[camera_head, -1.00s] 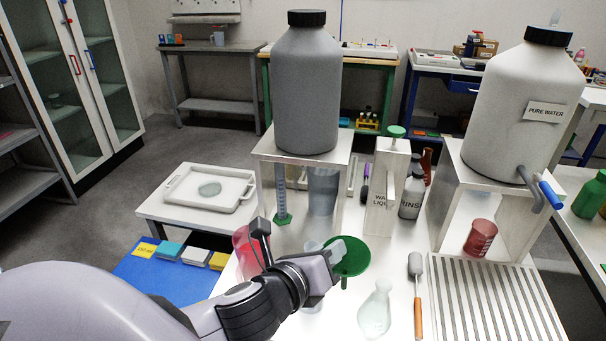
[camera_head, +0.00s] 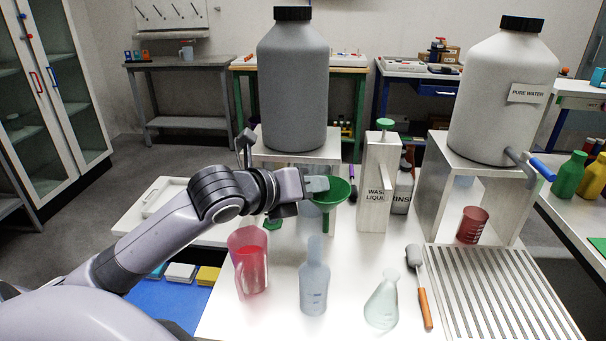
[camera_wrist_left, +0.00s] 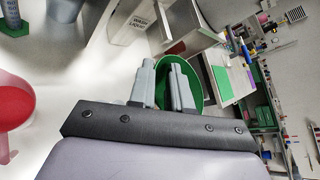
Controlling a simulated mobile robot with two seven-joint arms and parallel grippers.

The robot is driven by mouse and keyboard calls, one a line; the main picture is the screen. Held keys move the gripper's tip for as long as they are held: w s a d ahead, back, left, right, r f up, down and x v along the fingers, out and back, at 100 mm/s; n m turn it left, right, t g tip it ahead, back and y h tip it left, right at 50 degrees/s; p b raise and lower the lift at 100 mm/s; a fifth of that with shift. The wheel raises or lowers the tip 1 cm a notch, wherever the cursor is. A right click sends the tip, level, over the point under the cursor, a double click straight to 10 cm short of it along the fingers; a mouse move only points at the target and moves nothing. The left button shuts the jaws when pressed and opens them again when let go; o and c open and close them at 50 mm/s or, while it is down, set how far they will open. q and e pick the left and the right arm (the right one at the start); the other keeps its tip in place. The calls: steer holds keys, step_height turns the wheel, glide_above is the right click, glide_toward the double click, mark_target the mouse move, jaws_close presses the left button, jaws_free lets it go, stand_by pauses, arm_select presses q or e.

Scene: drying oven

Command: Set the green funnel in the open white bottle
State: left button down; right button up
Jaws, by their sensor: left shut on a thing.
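The green funnel (camera_head: 339,188) is in my left gripper (camera_head: 318,189), wide mouth up and stem pointing down. The gripper is shut on it near its rim; the funnel also shows behind the fingers in the left wrist view (camera_wrist_left: 195,72), where the gripper's fingertips (camera_wrist_left: 163,66) partly cover it. A pale, translucent white bottle (camera_head: 314,280) with an open narrow neck stands upright on the white table. The funnel is above and slightly right of the bottle in the head view, apart from it. My right gripper is not in view.
A red pitcher (camera_head: 250,265) stands left of the bottle, a clear flask (camera_head: 382,302) and an orange-handled brush (camera_head: 421,290) to the right. A slatted rack (camera_head: 500,295) lies right.

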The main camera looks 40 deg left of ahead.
arm_select(q)
steer(key=shift+m+h, duration=0.6)
steer(key=shift+h, duration=0.1)
steer(key=r, duration=0.1)
steer(key=a+r+b, duration=0.1)
steer(key=r, duration=0.2)
steer(key=shift+s+a+r, duration=0.15)
steer(key=shift+a, duration=0.15)
step_height(320, 180, down, 12)
steer(key=b, duration=0.8)
steer(key=shift+r, duration=0.2)
